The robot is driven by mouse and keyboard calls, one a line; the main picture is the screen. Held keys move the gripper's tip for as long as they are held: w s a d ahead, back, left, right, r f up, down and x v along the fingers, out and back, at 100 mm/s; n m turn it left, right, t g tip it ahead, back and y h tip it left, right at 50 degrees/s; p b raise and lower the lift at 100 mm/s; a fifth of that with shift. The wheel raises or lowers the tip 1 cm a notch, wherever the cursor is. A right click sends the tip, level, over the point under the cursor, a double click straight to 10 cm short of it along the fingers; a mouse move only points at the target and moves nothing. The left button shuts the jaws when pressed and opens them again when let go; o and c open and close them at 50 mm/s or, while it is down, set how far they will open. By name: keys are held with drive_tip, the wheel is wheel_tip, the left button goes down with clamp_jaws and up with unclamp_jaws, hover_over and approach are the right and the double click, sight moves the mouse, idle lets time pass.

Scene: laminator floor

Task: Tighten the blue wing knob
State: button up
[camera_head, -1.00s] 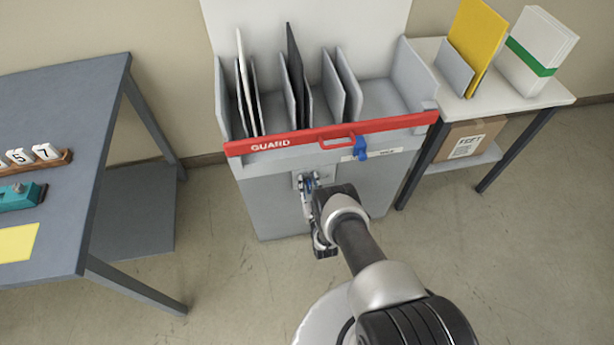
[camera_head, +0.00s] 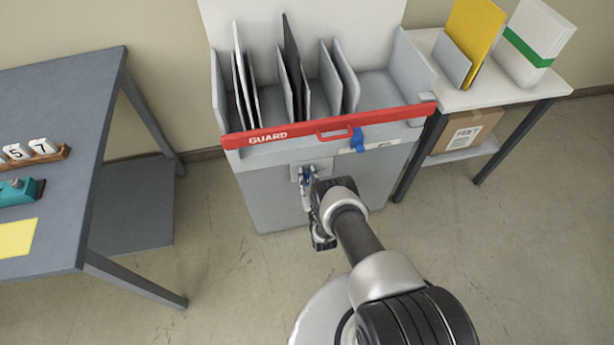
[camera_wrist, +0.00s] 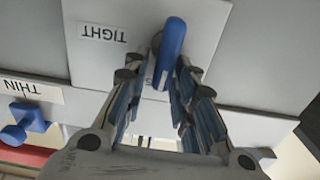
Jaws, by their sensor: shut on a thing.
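The blue wing knob (camera_wrist: 171,45) stands out from a pale plate (camera_wrist: 98,58) labelled TIGHT in the wrist view, where the picture is upside down. My gripper (camera_wrist: 168,72) is around the knob's wing, one finger on each side, shut on it. In the head view my gripper (camera_head: 308,178) reaches the front panel of the grey cabinet (camera_head: 270,205), below the red guard bar. The fingers and arm hide most of the knob there.
A grey table (camera_head: 60,110) stands at left. A white side table (camera_head: 500,95) with folders stands at right.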

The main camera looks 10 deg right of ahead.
drive_tip(key=shift+w+d+f+m, duration=0.15)
drive_tip(key=shift+d+m, duration=0.2)
drive_tip(key=shift+m, duration=1.3)
drive_tip(key=shift+s+d+f+m, duration=0.1)
drive_tip(key=shift+d+m, duration=0.25)
drive_tip(key=shift+m, duration=1.25)
drive_tip(key=shift+w+d+f+m, duration=0.15)
drive_tip(key=shift+d+m, duration=0.2)
drive_tip(key=shift+m, duration=1.3)
drive_tip(key=shift+s, duration=0.1)
drive_tip(key=o, duration=0.7)
drive_tip(key=shift+o, duration=0.4)
drive_tip(key=shift+s+f, duration=0.1)
drive_tip(key=s, duration=0.7)
drive_tip(key=shift+s, duration=0.2)
